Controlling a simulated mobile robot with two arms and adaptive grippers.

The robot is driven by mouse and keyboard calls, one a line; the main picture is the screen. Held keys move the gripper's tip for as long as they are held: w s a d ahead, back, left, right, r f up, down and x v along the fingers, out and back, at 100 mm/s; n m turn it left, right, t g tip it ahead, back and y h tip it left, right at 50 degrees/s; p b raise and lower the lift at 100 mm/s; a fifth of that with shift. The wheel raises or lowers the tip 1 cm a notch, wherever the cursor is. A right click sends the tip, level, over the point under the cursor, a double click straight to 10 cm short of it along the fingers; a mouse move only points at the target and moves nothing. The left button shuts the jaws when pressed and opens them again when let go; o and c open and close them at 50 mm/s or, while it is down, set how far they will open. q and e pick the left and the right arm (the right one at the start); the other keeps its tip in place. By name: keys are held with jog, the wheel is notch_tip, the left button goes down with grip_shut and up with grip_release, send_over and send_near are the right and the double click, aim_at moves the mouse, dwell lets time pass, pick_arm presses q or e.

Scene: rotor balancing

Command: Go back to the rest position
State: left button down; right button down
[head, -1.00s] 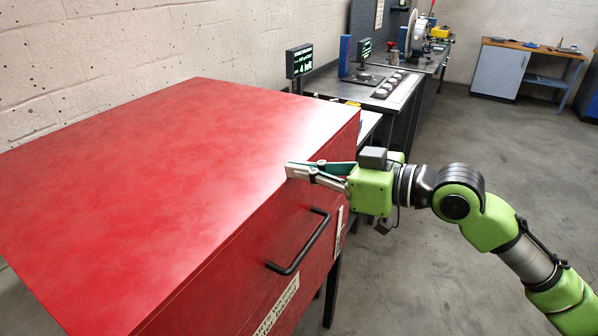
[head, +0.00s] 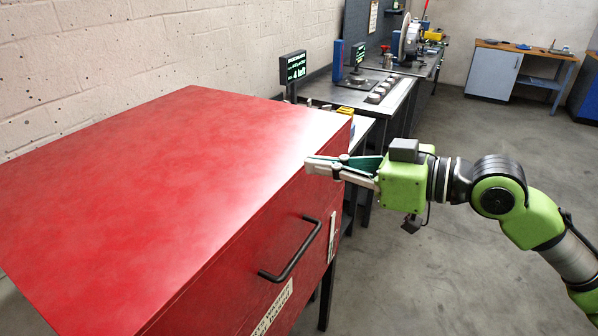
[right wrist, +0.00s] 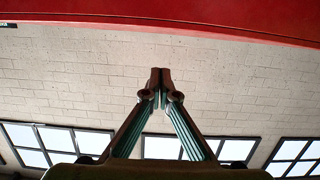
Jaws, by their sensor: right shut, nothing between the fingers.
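My right gripper (head: 310,166) is in the head view, to the right of the middle. Its fingertips point left, beside the right edge of a large red cabinet (head: 180,150). In the right wrist view the two fingers (right wrist: 161,75) meet at their tips with nothing between them. The cabinet's red surface (right wrist: 200,22) crosses the top of that view. I cannot tell whether the fingertips touch the cabinet. My left gripper is in neither view.
The cabinet front has a black handle (head: 290,250) and a paper label. The grey floor (head: 480,130) at the right is open.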

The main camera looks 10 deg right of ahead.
jog(key=w+d+f+m+t+h+b, duration=0.1)
jog(key=w+d+f+m+t+h, duration=0.2)
jog(key=w+d+f, duration=0.5)
jog(key=w+d+f+m+t+h, duration=0.1)
jog(key=w+d+f+m+h, duration=0.25)
jog(key=w+d+f, duration=0.4)
jog(key=s+d+f+m+g+h, duration=0.1)
jog(key=s+d+f, duration=0.15)
jog(key=f, duration=0.85)
jog(key=s+d+f+m+g+h, duration=0.1)
jog(key=s+d+f+m+h, duration=0.15)
jog(key=f, duration=0.85)
jog(key=s+d+f+m+g+h, duration=0.1)
jog(key=d+f, duration=0.3)
jog(key=f, duration=0.7)
jog(key=s+a+f+g+h, duration=0.1)
jog(key=s+f+g, duration=0.3)
jog(key=s+f, duration=1.85)
jog(key=s+a+f+n+g, duration=0.1)
jog(key=s+f, duration=0.4)
jog(key=s, duration=0.5)
jog(key=s+a+f+g, duration=0.2)
jog(key=s+a+f, duration=0.2)
jog(key=s, duration=0.7)
jog(key=s+a+f+n+g, duration=0.1)
jog(key=s+a+f, duration=0.4)
jog(key=s, duration=0.5)
jog(key=shift+s+f+n+g+h, duration=0.2)
jog(key=shift+f+n+g+h, duration=0.1)
jog(key=shift+g, duration=0.5)
